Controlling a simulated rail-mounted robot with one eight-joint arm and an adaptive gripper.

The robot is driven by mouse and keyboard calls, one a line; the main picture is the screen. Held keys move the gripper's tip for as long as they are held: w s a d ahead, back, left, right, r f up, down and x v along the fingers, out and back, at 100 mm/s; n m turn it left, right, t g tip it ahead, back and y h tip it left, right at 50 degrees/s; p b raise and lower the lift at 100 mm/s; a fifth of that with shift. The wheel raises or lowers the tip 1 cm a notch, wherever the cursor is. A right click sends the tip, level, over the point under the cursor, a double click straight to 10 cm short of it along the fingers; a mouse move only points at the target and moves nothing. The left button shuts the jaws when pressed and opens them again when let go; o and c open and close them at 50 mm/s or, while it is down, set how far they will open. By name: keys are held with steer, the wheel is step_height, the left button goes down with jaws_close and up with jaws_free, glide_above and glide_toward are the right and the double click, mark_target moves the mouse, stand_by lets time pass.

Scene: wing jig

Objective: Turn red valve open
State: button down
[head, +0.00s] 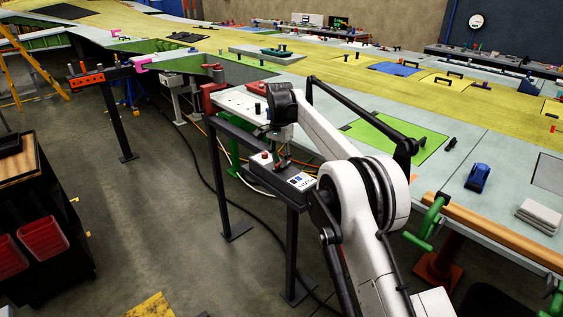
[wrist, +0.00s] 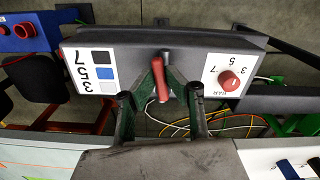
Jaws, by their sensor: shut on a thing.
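The red valve handle (wrist: 161,82) is a narrow lever on a dark grey control box (wrist: 130,38). In the wrist view it points nearly straight up and down the picture, tilted slightly. My gripper (wrist: 160,92) has its dark fingers on both sides of the lever and is shut on it. In the head view my gripper (head: 282,152) reaches down onto the same box (head: 268,182), and I cannot make out the lever there.
A round red knob (wrist: 229,80) sits on a numbered white dial beside the lever. A label with black, blue and grey squares (wrist: 95,72) is on the other side. A large wing panel (head: 420,95) lies behind. Cables (head: 190,160) run over open floor.

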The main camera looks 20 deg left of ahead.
steer(key=shift+w+a+m, duration=0.1)
steer(key=shift+a+m, duration=0.15)
steer(key=shift+m, duration=0.85)
steer(key=c, duration=1.8)
jaws_free()
steer(key=shift+o, duration=0.2)
steer(key=shift+r, duration=0.15)
steer(key=shift+r, duration=3.65)
